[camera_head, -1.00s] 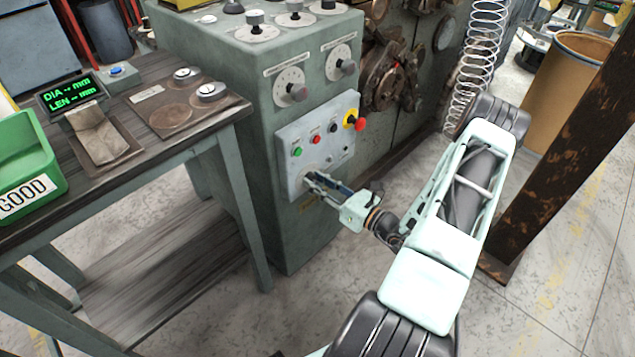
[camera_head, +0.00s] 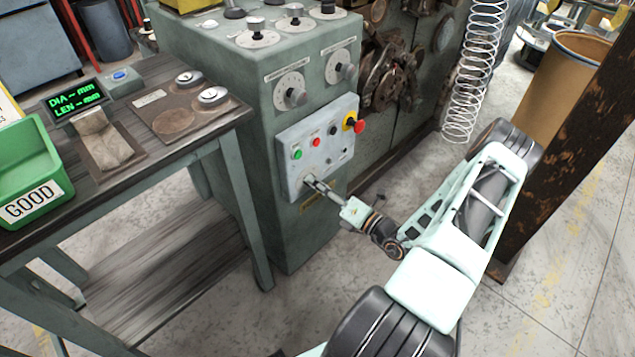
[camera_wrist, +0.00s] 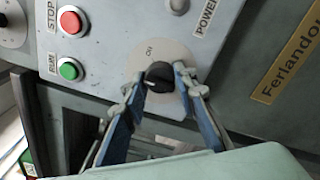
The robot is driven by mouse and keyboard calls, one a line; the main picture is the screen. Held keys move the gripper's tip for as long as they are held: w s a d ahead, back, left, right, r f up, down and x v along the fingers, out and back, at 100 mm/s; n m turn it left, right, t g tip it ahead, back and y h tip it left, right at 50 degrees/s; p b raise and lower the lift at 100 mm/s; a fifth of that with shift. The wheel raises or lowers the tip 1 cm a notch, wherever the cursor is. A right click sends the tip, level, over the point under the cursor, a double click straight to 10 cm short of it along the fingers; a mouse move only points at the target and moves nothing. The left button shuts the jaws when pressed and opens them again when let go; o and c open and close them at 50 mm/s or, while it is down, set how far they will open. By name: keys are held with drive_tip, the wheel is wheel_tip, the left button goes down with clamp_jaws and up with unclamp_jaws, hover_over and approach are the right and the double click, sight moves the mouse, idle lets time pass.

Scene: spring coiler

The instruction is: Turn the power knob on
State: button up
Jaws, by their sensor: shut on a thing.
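The power knob (camera_wrist: 159,77) is small and black on a round pale plate (camera_wrist: 172,53) in the wrist view. Small lettering on the plate and the word POWER beside it appear turned sideways. My gripper (camera_wrist: 157,80) has one blue-padded finger on each side of the knob and is shut on it. A faint light mark shows on the knob's lower left; its exact setting is hard to read. In the head view my gripper (camera_head: 310,183) reaches the lower left of the grey control panel (camera_head: 290,182), and its fingers hide the knob there.
Above the knob are a green RUN button (camera_wrist: 70,69), a red STOP button (camera_wrist: 72,21) and a red emergency button on yellow (camera_head: 359,126). A workbench (camera_head: 150,165) with a green GOOD bin (camera_head: 62,170) stands left. A rusty post (camera_head: 560,150) stands right of my arm.

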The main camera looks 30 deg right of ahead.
drive_tip(key=m, duration=0.4)
drive_tip(key=m+p, duration=0.1)
drive_tip(key=m, duration=0.4)
drive_tip(key=shift+a+f+h, duration=0.1)
drive_tip(key=shift+f+h, duration=0.1)
drive_tip(key=shift+h, duration=0.2)
drive_tip(key=shift+m, duration=0.3)
drive_tip(key=o, duration=1.2)
drive_tip(key=shift+c, duration=0.2)
drive_tip(key=shift+s, duration=0.1)
drive_tip(key=v, duration=1.2)
drive_tip(key=shift+f, duration=0.15)
